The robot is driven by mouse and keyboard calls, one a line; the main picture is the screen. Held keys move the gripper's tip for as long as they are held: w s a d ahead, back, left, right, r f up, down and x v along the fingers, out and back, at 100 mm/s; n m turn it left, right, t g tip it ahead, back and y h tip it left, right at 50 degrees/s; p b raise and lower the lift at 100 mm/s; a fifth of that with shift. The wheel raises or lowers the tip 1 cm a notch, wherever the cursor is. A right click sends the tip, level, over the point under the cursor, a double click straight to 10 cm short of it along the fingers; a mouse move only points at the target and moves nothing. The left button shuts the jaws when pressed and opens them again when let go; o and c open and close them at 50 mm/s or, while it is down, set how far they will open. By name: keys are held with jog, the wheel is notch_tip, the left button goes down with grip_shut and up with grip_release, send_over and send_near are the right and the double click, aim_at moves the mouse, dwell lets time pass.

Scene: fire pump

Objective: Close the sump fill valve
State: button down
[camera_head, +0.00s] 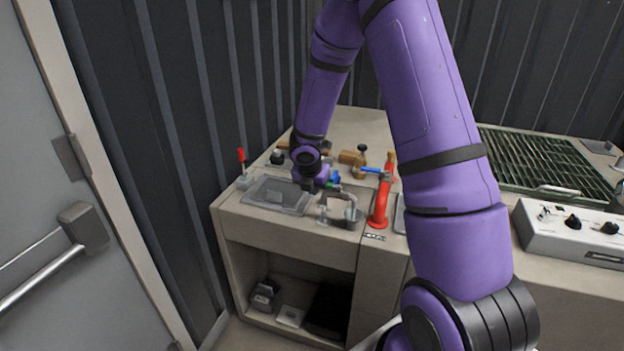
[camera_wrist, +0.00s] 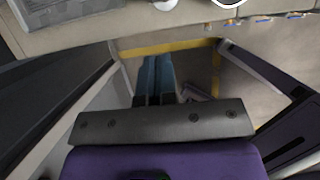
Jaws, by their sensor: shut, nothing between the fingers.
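A red upright pipe (camera_head: 380,205) stands on the counter, with a blue lever (camera_head: 371,170) at its top that lies roughly level. A brass valve body (camera_head: 359,160) with a dark knob is just behind it. I cannot tell which fitting is the sump fill valve. My gripper (camera_head: 318,184) is low over the counter, left of the red pipe and apart from it; its fingertips are not clear there. In the wrist view my gripper's two blue fingers (camera_wrist: 155,72) are shut together and empty, with floor beyond them. Small blue and green parts show beside the gripper in the head view.
A red-handled lever (camera_head: 241,158) stands at the counter's left end. A grey panel (camera_head: 278,195) and a metal bracket (camera_head: 340,210) lie near its front edge. A control box (camera_head: 572,228) and green grating (camera_head: 540,160) are right. A door (camera_head: 60,200) is left.

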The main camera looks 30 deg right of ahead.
jog(key=shift+w+d+f, duration=0.3)
jog(key=shift+w+d, duration=0.2)
jog(key=shift+d, duration=0.15)
jog(key=shift+w+d+f, duration=0.25)
jog(key=shift+w+d, duration=0.2)
jog(key=shift+d, duration=0.15)
jog(key=shift+w+d+f, duration=0.3)
jog(key=shift+w+d, duration=0.2)
jog(key=shift+d, duration=0.15)
jog(key=shift+w+d+m, duration=0.1)
jog(key=shift+w+m, duration=0.15)
jog(key=shift+m, duration=0.25)
jog(key=m, duration=0.2)
jog(key=w+d+m+g, duration=0.1)
jog(key=w+d+m+g+h, duration=0.1)
jog(key=m, duration=0.1)
jog(key=shift+w+d+m, duration=0.1)
jog(key=shift+w+m, duration=0.15)
jog(key=shift+m, duration=0.05)
jog(key=d+m+g+y, duration=0.1)
jog(key=d+m+g, duration=0.3)
jog(key=m, duration=0.7)
jog(key=shift+w+d+m+y, duration=0.2)
jog(key=shift+d+m+y, duration=0.2)
jog(key=shift+d, duration=0.9)
